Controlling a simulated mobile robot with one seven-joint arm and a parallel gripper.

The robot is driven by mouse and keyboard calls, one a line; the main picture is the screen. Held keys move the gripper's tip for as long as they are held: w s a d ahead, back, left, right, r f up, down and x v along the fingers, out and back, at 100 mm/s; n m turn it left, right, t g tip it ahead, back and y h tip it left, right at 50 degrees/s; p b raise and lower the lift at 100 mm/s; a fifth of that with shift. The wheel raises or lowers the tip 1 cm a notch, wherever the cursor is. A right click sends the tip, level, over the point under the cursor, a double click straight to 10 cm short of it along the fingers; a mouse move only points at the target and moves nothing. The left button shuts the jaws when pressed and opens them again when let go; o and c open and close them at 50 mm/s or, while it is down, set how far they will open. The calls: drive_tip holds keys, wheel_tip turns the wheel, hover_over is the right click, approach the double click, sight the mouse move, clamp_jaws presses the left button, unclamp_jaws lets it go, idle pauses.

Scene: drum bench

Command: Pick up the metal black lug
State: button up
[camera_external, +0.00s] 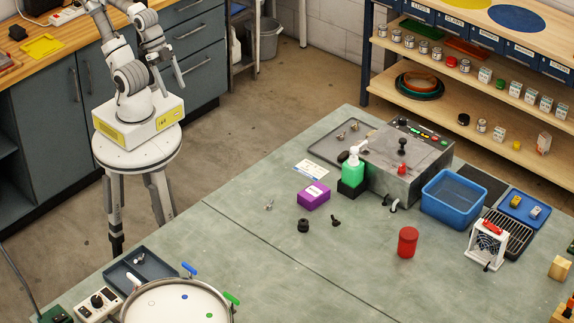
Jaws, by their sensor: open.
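My gripper (166,76) is high at the upper left, above my white base, with its fingers apart and nothing between them. It is well away from the green bench (265,262). A small black metal piece (336,220) lies on the bench right of the purple box; it looks like the black lug, but it is too small to be sure. A thicker black round piece (303,226) sits just left of it. A small silver piece (268,205) lies further left.
A purple box (313,195), a green bottle (352,172) in a black holder and a grey metal unit (405,178) stand behind. A red cylinder (407,242), a blue bin (454,198) and a small white fan (487,245) are to the right. A drum (176,302) sits at the front left.

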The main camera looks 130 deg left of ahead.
drive_tip(key=n+y+b, duration=0.1)
drive_tip(key=n+b, duration=0.1)
drive_tip(key=b, duration=0.7)
hover_over(342, 154)
drive_tip(key=s+d, duration=0.2)
drive_tip(key=s, duration=0.8)
wheel_tip(342, 154, down, 16)
drive_tip(key=shift+t, duration=0.4)
drive_tip(key=x, duration=1.7)
drive_tip(key=shift+a+f, duration=0.25)
drive_tip(key=shift+a, duration=0.1)
drive_tip(key=shift+c, duration=0.2)
drive_tip(key=c, duration=1)
